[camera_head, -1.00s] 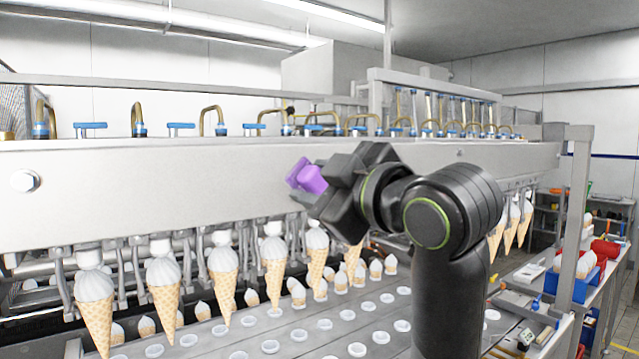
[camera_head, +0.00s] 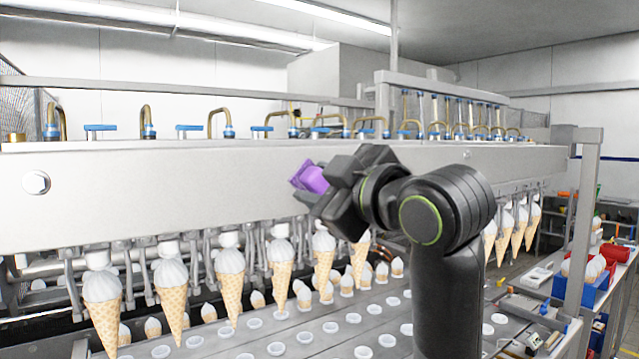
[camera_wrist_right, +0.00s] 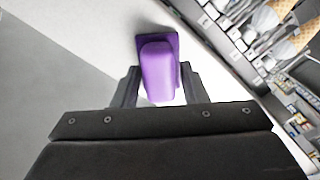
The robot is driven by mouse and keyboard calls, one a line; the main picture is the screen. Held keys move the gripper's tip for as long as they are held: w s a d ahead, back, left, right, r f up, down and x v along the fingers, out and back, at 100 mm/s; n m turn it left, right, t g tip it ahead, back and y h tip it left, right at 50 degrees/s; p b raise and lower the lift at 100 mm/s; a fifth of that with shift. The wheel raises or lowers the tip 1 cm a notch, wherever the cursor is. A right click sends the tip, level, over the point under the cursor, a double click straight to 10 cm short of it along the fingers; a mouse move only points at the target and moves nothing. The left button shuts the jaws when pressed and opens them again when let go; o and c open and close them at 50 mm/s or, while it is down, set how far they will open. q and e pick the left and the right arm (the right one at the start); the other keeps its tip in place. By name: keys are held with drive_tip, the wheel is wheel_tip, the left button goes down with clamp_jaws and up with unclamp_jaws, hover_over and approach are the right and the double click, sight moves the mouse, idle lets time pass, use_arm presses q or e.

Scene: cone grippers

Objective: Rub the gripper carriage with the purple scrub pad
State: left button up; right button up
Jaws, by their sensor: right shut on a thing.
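The purple scrub pad (camera_head: 314,179) is held in my right gripper (camera_head: 322,190), in front of the gripper carriage (camera_head: 180,185), a long pale metal beam. The carriage runs across the head view, and several ice cream cones hang beneath it. In the right wrist view the purple pad (camera_wrist_right: 158,72) sits between the two fingers, its flat far side toward the pale carriage face (camera_wrist_right: 100,45). I cannot tell for certain whether the pad touches the face. My left gripper is not in view.
Hanging cones (camera_head: 230,285) line the underside of the carriage. Below is a metal conveyor (camera_head: 300,335) with round holes. Brass hoses and blue fittings (camera_head: 190,130) stand along the carriage's top. A blue bin (camera_head: 580,290) and a side bench with tools are at the right.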

drive_tip(key=shift+w+d+f, duration=0.1)
drive_tip(key=shift+w+d, duration=0.6)
drive_tip(key=shift+d, duration=0.2)
drive_tip(key=shift+s+a+b, duration=0.5)
drive_tip(key=shift+s+a, duration=0.25)
drive_tip(key=shift+a, duration=0.35)
drive_tip(key=shift+s+d, duration=0.1)
drive_tip(key=shift+s+d, duration=0.35)
drive_tip(key=shift+s, duration=0.15)
drive_tip(key=shift+v, duration=2.1)
